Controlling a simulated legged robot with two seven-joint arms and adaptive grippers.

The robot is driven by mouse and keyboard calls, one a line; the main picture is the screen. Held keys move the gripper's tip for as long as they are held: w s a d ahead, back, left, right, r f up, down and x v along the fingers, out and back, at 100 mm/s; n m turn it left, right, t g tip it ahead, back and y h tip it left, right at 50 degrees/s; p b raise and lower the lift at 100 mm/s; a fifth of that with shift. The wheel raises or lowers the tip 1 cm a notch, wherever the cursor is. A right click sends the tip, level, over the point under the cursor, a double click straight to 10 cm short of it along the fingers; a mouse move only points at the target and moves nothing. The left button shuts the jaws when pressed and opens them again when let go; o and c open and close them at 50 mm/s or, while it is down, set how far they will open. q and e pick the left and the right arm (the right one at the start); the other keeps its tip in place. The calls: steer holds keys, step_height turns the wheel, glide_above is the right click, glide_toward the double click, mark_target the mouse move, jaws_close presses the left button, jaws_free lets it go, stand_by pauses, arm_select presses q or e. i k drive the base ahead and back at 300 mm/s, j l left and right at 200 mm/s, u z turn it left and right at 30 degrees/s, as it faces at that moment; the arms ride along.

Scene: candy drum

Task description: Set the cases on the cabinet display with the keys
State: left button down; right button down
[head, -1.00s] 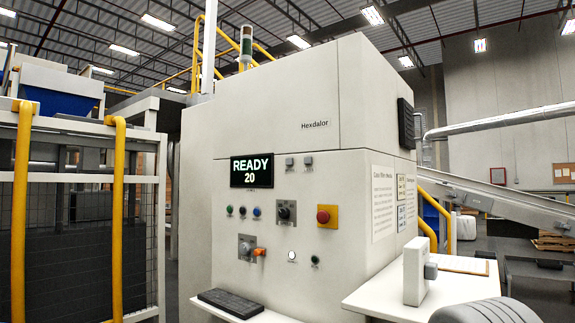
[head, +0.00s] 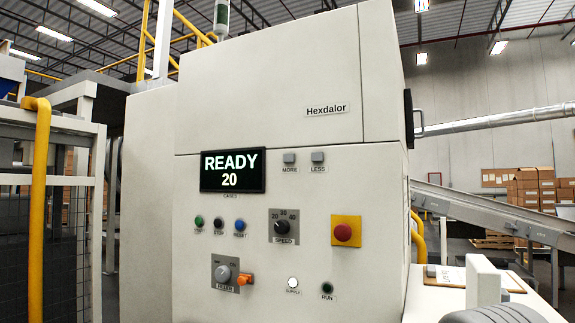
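The white cabinet (head: 290,80) labelled Hexdalor fills the middle of the head view. Its display (head: 233,171) reads READY with 20 below, above the small label CASES. The two grey keys, MORE (head: 289,158) and LESS (head: 318,157), sit side by side just right of the display. Neither of my grippers is in view. A rounded grey shape at the lower right edge may be part of my own arm, but I cannot tell.
Below the keys are a speed knob (head: 282,228), a red stop button (head: 343,233) on yellow and an orange-handled filler switch (head: 226,273). Several small buttons sit around them. A white side table (head: 440,300) juts out at lower right. A yellow rail (head: 38,200) stands at left.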

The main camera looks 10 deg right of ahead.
mark_target(288, 158)
steer(key=i+j+z, duration=0.25)
steer(key=i+j, duration=0.25)
steer(key=j, duration=0.25)
steer(key=i+j+z, duration=0.15)
steer(key=j, duration=0.25)
steer(key=i+j+z, duration=0.15)
steer(key=i+j, duration=0.15)
steer(key=j, duration=0.1)
